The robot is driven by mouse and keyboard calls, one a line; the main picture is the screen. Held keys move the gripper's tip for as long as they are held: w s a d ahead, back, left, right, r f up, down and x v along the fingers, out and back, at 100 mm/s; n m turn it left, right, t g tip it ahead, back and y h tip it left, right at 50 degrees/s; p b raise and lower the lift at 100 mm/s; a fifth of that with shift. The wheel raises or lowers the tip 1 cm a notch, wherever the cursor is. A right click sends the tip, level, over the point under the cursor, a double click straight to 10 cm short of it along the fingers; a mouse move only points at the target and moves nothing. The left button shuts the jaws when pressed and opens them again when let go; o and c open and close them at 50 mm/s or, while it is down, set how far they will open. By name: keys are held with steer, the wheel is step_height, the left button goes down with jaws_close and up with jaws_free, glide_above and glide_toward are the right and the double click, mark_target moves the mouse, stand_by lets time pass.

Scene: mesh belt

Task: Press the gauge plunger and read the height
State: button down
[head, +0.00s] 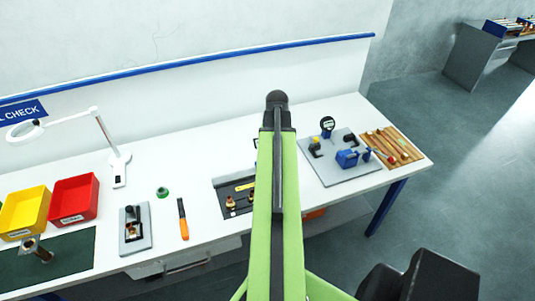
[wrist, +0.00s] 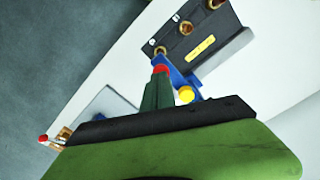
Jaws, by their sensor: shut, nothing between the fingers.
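The gauge (head: 328,124) has a round dark dial and stands at the back of a grey plate (head: 338,176) on the right of the bench. Its plunger is too small to make out. In the head view my raised green arm hides my gripper. In the wrist view my gripper (wrist: 160,72) shows as dark green fingers with a red tip, shut and empty. A grey plate edge (wrist: 108,103) shows at lower left, apart from the fingertips.
A black tray of brass fittings (wrist: 215,45) lies beyond the fingers. A blue piece with a yellow ball (wrist: 186,94) is close by; I cannot tell what it belongs to. A wooden rack (head: 398,152) is right of the plate. Red (head: 72,200) and yellow bins (head: 23,212) stand left.

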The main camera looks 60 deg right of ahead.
steer(key=shift+f, duration=0.15)
stand_by(0.4)
steer(key=shift+f+b, duration=2.4)
steer(key=shift+b, duration=0.15)
steer(key=shift+r, duration=0.1)
step_height(320, 180, up, 8)
steer(key=p, duration=0.8)
steer(key=shift+r, duration=0.1)
